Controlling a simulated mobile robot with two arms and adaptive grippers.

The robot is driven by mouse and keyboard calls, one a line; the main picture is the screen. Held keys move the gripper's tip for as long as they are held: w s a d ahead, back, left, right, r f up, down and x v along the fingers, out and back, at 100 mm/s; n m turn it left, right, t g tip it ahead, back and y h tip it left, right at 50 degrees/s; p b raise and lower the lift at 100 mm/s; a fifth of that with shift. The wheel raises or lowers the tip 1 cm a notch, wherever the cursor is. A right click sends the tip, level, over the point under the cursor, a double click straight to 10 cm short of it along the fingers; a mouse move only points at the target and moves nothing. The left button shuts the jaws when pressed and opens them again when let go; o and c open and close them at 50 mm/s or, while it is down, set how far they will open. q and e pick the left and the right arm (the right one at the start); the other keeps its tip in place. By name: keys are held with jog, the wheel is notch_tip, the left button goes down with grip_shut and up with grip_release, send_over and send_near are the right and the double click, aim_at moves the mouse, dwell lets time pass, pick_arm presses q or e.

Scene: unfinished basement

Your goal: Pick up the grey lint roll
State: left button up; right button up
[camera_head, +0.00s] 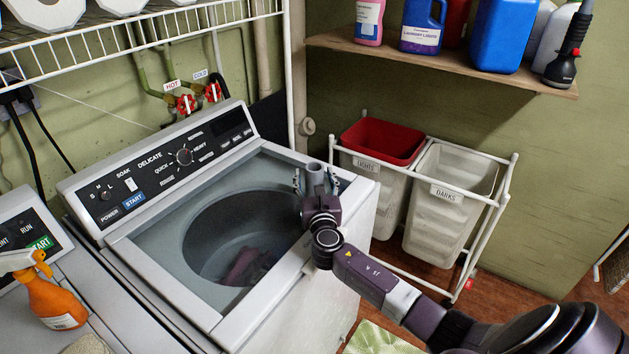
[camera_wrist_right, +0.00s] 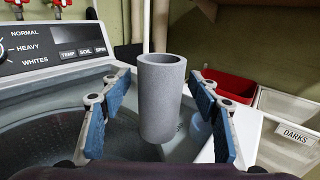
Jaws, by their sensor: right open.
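The grey lint roll (camera_head: 316,178) is an upright hollow grey cylinder at the right rear corner of the washer's top. In the right wrist view the grey lint roll (camera_wrist_right: 161,98) stands between the two blue-padded fingers, with a gap on each side. My right gripper (camera_head: 316,184) is open around it, and the open right gripper also shows in the wrist view (camera_wrist_right: 160,112). The roll's lower end is partly hidden by my gripper in the head view. My left gripper is not in view.
The washer (camera_head: 130,245) is open, with dark cloth (camera_head: 246,266) in its drum. A laundry cart with a red bin (camera_head: 384,142) and a white bin (camera_head: 447,205) stands to the right. A shelf (camera_head: 440,65) with bottles hangs above. An orange spray bottle (camera_head: 52,300) stands at lower left.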

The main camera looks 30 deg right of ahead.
jog(key=c, duration=1.2)
jog(key=shift+c, duration=0.2)
